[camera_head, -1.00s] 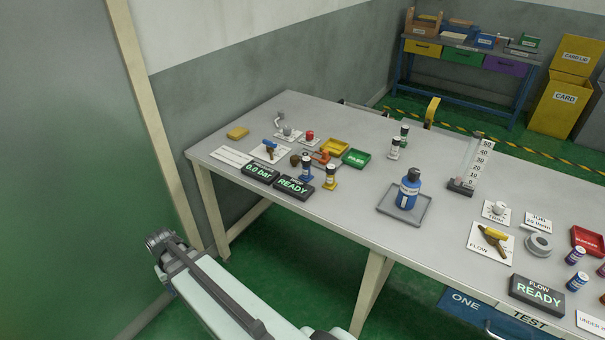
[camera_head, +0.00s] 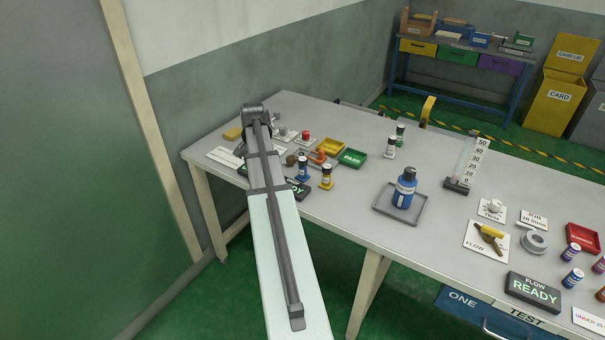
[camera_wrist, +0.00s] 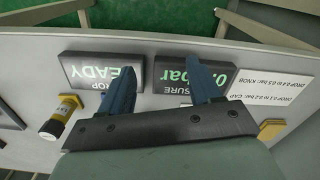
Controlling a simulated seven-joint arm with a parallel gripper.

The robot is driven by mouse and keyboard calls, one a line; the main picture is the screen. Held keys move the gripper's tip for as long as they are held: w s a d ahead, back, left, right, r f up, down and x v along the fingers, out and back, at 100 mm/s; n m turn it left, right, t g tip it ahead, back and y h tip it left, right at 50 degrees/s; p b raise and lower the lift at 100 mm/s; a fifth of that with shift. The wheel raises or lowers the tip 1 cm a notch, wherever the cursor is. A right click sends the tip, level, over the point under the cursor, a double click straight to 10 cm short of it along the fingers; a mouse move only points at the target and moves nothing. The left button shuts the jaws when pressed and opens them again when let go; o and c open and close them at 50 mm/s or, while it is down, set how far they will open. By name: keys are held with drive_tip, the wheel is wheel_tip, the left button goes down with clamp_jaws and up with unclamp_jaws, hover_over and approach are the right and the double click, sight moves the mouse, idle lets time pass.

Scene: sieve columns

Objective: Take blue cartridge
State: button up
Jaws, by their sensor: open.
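In the wrist view I cannot make out the blue cartridge; the yellow one (camera_wrist: 61,117) shows at the left. My gripper (camera_wrist: 163,65) is open, its two blue fingers spread with nothing between them. They show over the display boxes. In the head view my arm reaches over the left end of the bench, and the fingers are not visible there.
A READY display (camera_wrist: 98,72) and a bar display (camera_wrist: 185,74) lie under the fingers. A large blue bottle stands on a grey tray (camera_head: 378,205). Another blue cartridge (camera_head: 572,278) stands at far right. Yellow (camera_head: 331,146) and green (camera_head: 352,157) trays lie behind the blue cartridge.

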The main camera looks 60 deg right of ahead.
sight(302, 168)
drive_tip(key=s+d+r+m, duration=0.1)
drive_tip(key=s+d+r, duration=0.2)
drive_tip(key=d, duration=0.1)
drive_tip(key=s+d+r+m, duration=0.1)
drive_tip(key=s+d+r, duration=0.2)
drive_tip(key=d, duration=0.1)
drive_tip(key=s+d+r+m, duration=0.2)
drive_tip(key=s+d+r, duration=0.1)
drive_tip(key=d, duration=0.1)
drive_tip(key=shift+s, duration=0.15)
drive_tip(key=shift+s+f, duration=0.15)
drive_tip(key=shift+w+d+f, duration=0.1)
drive_tip(key=shift+f, duration=3.3)
drive_tip(key=shift+w+f, duration=0.1)
drive_tip(key=shift+f, duration=3.25)
drive_tip(key=c, duration=1.2)
drive_tip(key=shift+o, duration=0.2)
drive_tip(key=shift+r, duration=0.15)
